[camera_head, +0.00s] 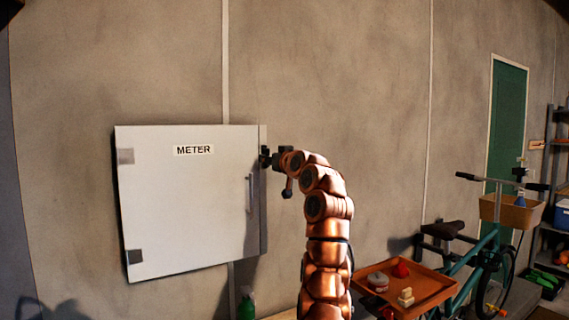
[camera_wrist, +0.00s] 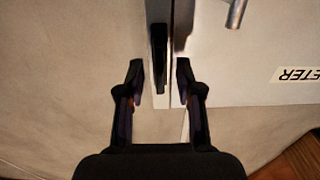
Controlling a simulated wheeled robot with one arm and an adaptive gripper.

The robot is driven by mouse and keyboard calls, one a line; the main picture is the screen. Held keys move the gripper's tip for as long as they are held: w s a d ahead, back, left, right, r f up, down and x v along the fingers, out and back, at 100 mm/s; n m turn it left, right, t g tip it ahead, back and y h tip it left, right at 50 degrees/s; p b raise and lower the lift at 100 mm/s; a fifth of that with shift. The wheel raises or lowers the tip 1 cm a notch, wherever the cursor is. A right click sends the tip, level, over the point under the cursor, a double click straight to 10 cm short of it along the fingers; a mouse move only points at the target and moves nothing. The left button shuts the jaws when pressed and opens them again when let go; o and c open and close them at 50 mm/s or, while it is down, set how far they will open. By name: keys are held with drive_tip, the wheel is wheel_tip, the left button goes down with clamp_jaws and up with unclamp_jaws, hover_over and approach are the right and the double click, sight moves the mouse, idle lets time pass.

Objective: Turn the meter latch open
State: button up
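The white meter box (camera_head: 185,220), labelled METER, hangs on the wall at the left of the head view. Its door looks shut, and the label appears upside down in the wrist view. The latch is a dark, narrow lever (camera_wrist: 158,45) on the box's edge strip, lined up along that edge. My gripper (camera_head: 268,158) is at the box's upper right edge and hides the latch in the head view. In the wrist view my gripper (camera_wrist: 160,70) is open, one fingertip on each side of the latch's end. I see gaps on both sides; contact is not visible.
A grey bar handle (camera_head: 249,194) is on the door's right side, and its end shows in the wrist view (camera_wrist: 236,13). An orange tray (camera_head: 435,287) with small items and a teal bicycle (camera_head: 480,255) stand at the right. A green bottle (camera_head: 246,305) is below the box.

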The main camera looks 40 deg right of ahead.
drive_tip(key=s, duration=0.9)
drive_tip(key=shift+s+a, duration=0.25)
drive_tip(key=shift+a, duration=0.2)
idle(0.5)
idle(0.4)
drive_tip(key=shift+d, duration=0.1)
